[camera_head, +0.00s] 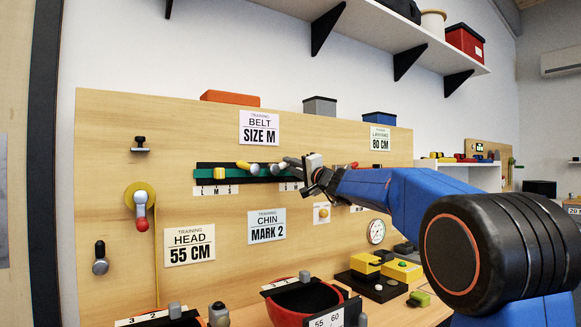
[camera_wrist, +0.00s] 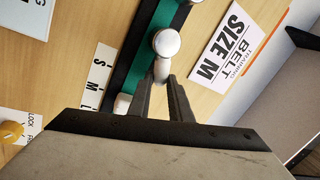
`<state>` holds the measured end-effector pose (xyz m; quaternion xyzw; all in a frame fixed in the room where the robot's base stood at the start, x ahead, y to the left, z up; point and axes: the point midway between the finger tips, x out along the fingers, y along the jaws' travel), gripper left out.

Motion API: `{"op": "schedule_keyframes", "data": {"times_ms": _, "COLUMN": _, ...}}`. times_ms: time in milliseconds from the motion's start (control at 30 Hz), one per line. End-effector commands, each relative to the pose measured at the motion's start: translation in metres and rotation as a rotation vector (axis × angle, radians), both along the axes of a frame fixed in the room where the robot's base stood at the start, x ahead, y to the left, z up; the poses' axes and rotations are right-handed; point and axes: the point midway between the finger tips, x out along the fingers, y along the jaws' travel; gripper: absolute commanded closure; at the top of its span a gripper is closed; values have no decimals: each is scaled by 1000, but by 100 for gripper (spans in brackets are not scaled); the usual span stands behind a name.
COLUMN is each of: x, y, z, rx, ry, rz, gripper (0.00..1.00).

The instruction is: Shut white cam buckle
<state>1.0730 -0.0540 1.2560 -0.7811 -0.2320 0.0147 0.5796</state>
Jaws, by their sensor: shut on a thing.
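The white cam buckle shows in the wrist view as a pale lever with a round end (camera_wrist: 166,43), lying over the green and black belt strap (camera_wrist: 184,17). My gripper (camera_wrist: 162,80) is shut on the lever's narrow neck, with one dark finger on each side. My gripper hides part of the buckle there, and I cannot tell how far the lever is turned.
The belt sign (camera_head: 259,128) is on the board above the strap; the chin sign (camera_head: 266,226) is below. A yellow-ended lever (camera_head: 243,165) is close on the left. A size strip (camera_wrist: 97,75) lies beside the strap. Bins and yellow blocks stand on the bench below.

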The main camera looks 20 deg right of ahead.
Motion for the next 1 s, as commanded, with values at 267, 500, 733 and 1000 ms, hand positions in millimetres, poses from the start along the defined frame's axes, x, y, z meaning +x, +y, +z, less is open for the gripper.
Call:
{"op": "schedule_keyframes", "data": {"times_ms": 267, "x": 1, "y": -1, "z": -2, "rx": 0, "ry": 3, "rz": -1, "gripper": 63}}
{"op": "schedule_keyframes", "data": {"times_ms": 500, "x": -1, "y": -1, "z": -1, "rx": -1, "ry": 2, "rz": -1, "gripper": 63}}
{"op": "schedule_keyframes", "data": {"times_ms": 733, "x": -21, "y": -10, "z": -7, "rx": 0, "ry": 2, "rz": -3, "gripper": 63}}
{"op": "schedule_keyframes", "data": {"times_ms": 1000, "x": -69, "y": -31, "z": -19, "rx": 0, "ry": 1, "rz": -4, "gripper": 63}}
